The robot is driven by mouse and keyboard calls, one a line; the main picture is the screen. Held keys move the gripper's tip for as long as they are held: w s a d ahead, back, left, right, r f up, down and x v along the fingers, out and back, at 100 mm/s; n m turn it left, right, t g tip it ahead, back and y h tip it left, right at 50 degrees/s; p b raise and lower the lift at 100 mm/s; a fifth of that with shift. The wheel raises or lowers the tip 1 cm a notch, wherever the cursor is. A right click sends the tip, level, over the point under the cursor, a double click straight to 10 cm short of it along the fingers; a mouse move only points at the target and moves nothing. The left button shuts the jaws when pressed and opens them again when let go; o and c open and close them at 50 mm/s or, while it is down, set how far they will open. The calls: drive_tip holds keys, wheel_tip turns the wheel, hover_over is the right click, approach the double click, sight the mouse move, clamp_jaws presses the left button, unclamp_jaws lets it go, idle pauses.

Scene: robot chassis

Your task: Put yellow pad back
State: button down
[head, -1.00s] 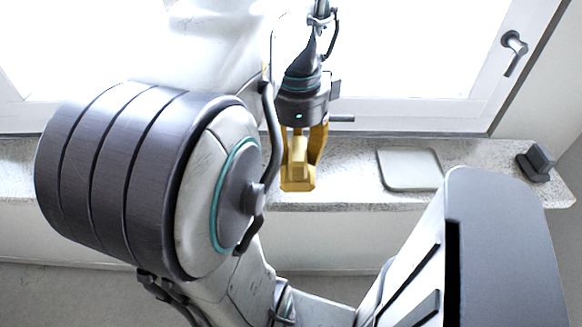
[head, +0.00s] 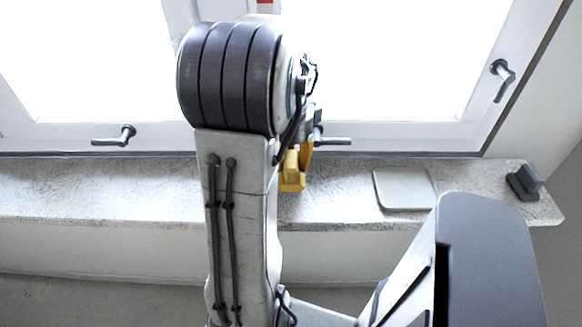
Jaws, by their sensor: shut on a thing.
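The yellow pad (head: 291,182) is a small yellow block, partly hidden behind my arm in the head view. My gripper (head: 298,163) is shut on it, and one golden finger shows at its right side. The other finger is hidden by my arm link. The pad appears in front of the pale stone window sill (head: 340,208). I cannot tell whether it touches the sill or hangs above it.
A pale flat square plate (head: 404,189) lies on the sill to the right of my gripper. A dark grey block (head: 525,183) stands at the sill's right end. Window handles (head: 114,136) stick out behind. The sill left of my arm is clear.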

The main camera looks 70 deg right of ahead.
drive_tip(key=shift+f+p, duration=0.55)
drive_tip(key=shift+f, duration=1.5)
drive_tip(key=shift+f, duration=0.1)
drive_tip(key=c, duration=0.9)
unclamp_jaws()
drive_tip(key=shift+c, duration=0.2)
